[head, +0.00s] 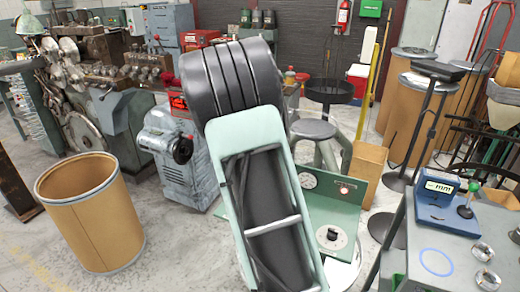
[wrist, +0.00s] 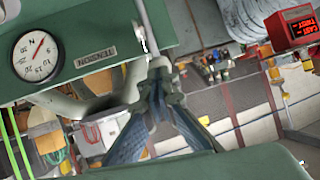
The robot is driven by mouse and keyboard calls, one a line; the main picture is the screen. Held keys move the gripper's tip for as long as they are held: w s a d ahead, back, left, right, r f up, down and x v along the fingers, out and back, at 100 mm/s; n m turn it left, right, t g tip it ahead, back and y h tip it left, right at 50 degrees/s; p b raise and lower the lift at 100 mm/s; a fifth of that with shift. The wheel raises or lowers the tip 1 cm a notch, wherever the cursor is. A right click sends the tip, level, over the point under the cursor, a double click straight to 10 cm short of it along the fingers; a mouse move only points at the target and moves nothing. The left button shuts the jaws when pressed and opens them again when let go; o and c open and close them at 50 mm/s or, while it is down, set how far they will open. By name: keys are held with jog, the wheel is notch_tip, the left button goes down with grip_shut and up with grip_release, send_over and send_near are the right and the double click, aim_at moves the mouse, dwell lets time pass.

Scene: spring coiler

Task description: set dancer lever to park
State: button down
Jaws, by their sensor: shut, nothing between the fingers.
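A green panel (wrist: 85,28) with a round white dial (wrist: 36,56) and a "TENSION" plate (wrist: 95,57) fills the upper left of the wrist view. In the wrist view, my gripper (wrist: 160,72) has its fingers shut, tips together and nothing between them. A thin grey rod (wrist: 146,25), possibly the dancer lever, runs down beside the panel to the fingertips; I cannot tell whether they touch. In the head view, a green panel box (head: 322,200) with a dial and knob stands partly behind my arm, which hides my gripper. No park mark is readable.
A fibre drum (head: 90,215) stands at left in the head view. A grey bench (head: 425,262) with a digital gauge (head: 440,192) is at right. A stool (head: 313,130) is behind the panel. A red display box (wrist: 290,25) is at upper right in the wrist view.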

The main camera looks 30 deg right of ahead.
jog(key=shift+w+d+f+p, duration=0.1)
jog(key=shift+w+d+p, duration=0.1)
jog(key=shift+w+d, duration=0.3)
jog(key=shift+w+d+f+p, duration=0.15)
jog(key=shift+w+d, duration=0.15)
jog(key=shift+d, duration=0.3)
jog(key=shift+r, duration=0.15)
jog(key=shift+r, duration=0.1)
